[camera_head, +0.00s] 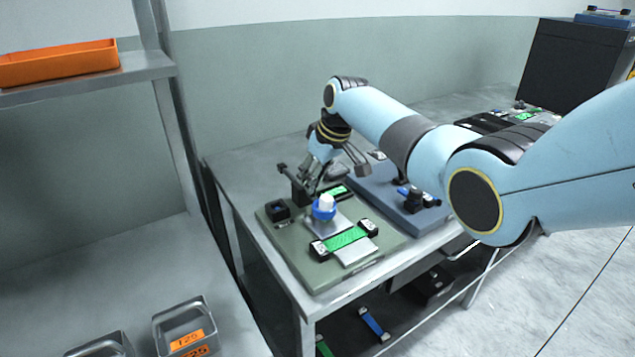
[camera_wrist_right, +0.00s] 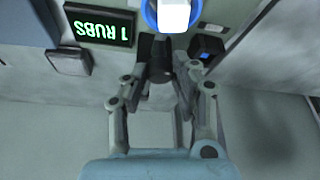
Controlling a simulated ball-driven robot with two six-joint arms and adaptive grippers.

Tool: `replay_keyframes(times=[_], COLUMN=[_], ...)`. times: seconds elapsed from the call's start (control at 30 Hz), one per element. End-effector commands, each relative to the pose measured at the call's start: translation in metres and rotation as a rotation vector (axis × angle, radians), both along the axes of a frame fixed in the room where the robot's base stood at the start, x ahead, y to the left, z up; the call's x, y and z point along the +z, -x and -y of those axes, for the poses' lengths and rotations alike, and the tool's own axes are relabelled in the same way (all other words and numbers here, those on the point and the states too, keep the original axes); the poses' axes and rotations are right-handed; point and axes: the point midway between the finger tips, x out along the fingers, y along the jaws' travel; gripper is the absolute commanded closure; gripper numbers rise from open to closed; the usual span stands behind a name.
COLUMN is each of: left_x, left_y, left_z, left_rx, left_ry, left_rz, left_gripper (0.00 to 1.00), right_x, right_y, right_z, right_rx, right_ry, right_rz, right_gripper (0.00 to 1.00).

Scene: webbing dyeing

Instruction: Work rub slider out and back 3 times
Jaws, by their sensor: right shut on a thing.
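The rub tester has a grey-green base plate (camera_head: 275,238) on the bench. Green webbing (camera_head: 348,238) is clamped across it between two black end clamps. A white peg in a blue ring (camera_head: 324,208) stands behind the webbing, and also shows at the top of the right wrist view (camera_wrist_right: 173,15). My right gripper (camera_head: 308,186) is at the back of the tester. In the right wrist view its fingers (camera_wrist_right: 162,72) are closed about a dark upright handle (camera_wrist_right: 160,60), apparently the rub slider's. The display (camera_wrist_right: 100,25) reads "1 RUBS", upside down. My left gripper is out of view.
A blue-grey fixture (camera_head: 385,195) stands right of the tester on the same bench. A small black box with a blue button (camera_head: 278,210) sits at the plate's left. A shelf with an orange tray (camera_head: 60,63) and metal bins (camera_head: 184,328) stand at the left.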

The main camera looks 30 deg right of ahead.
Motion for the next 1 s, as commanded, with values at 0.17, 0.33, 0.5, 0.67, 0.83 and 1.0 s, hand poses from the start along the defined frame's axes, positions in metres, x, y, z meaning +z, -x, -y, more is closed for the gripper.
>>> replay_keyframes(times=[0.17,0.33,0.5,0.67,0.83,1.0], left_x=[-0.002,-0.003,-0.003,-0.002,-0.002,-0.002], left_y=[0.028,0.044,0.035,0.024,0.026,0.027], left_z=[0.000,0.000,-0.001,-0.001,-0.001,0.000], left_rx=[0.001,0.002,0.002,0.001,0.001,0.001], left_ry=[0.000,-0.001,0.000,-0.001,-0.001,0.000], left_rz=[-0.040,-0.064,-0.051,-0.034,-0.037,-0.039], left_gripper=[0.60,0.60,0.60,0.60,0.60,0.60], right_x=[0.003,0.002,0.002,0.007,0.030,0.068], right_y=[-0.002,-0.002,-0.001,0.000,0.009,0.023], right_z=[0.001,0.001,0.001,0.002,0.005,0.010], right_rx=[-0.002,-0.001,-0.001,-0.001,-0.001,0.000], right_ry=[0.001,0.000,0.001,0.001,0.001,0.003], right_rz=[0.010,0.008,0.007,0.007,0.009,0.011], right_gripper=[0.69,0.51,0.51,0.51,0.51,0.51])
